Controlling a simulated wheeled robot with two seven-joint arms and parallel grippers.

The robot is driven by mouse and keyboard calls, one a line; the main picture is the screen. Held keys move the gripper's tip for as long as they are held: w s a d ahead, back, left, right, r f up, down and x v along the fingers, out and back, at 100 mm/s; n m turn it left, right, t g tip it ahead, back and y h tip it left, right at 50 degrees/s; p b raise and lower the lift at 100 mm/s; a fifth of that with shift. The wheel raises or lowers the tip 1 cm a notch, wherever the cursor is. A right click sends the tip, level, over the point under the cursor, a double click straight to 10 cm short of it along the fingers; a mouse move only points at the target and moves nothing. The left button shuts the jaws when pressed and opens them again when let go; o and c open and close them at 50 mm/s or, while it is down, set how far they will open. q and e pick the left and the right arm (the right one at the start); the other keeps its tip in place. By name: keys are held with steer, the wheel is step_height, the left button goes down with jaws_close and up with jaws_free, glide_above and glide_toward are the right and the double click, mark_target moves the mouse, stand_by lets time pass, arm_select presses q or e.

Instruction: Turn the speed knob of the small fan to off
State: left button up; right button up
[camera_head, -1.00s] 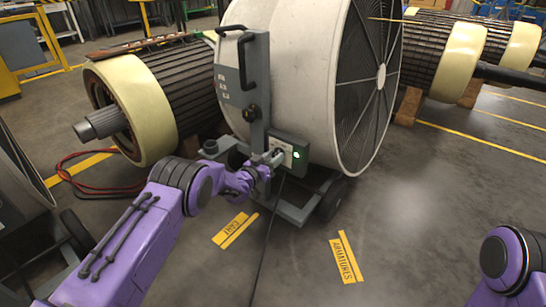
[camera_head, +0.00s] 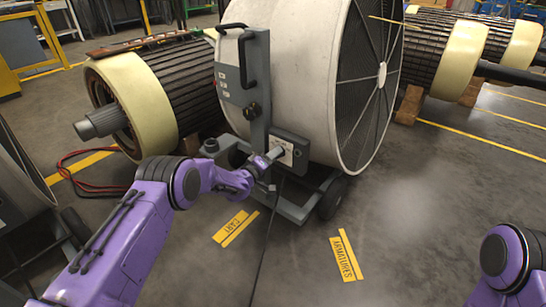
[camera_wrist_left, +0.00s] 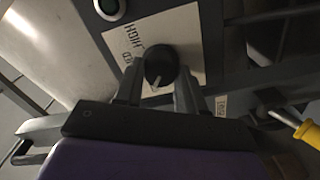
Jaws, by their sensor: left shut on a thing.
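A pale drum fan (camera_head: 285,80) with a dark grille stands on a grey wheeled frame. Its grey control box (camera_head: 300,150) sits low on the near side. In the left wrist view, a round black speed knob (camera_wrist_left: 159,62) with a white pointer mark sits on a white label plate (camera_wrist_left: 190,35) with HIGH readable. My left gripper (camera_head: 277,154) is at the box; its fingers (camera_wrist_left: 159,88) are shut on the knob from both sides. A round indicator lamp (camera_wrist_left: 108,8) on the box looks dark. My right gripper is out of view.
A ribbed armature with cream rings (camera_head: 150,100) lies left of the fan, and others (camera_head: 460,55) lie behind right. A black cable (camera_head: 264,240) runs down the floor from the box.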

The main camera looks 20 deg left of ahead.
arm_select(q)
steer(key=shift+n, duration=1)
steer(key=o, duration=1.1)
steer(key=shift+c, duration=0.2)
steer(key=p+v, duration=0.4)
steer(key=v, duration=0.6)
steer(key=shift+s, duration=0.25)
steer(key=shift+a, duration=0.1)
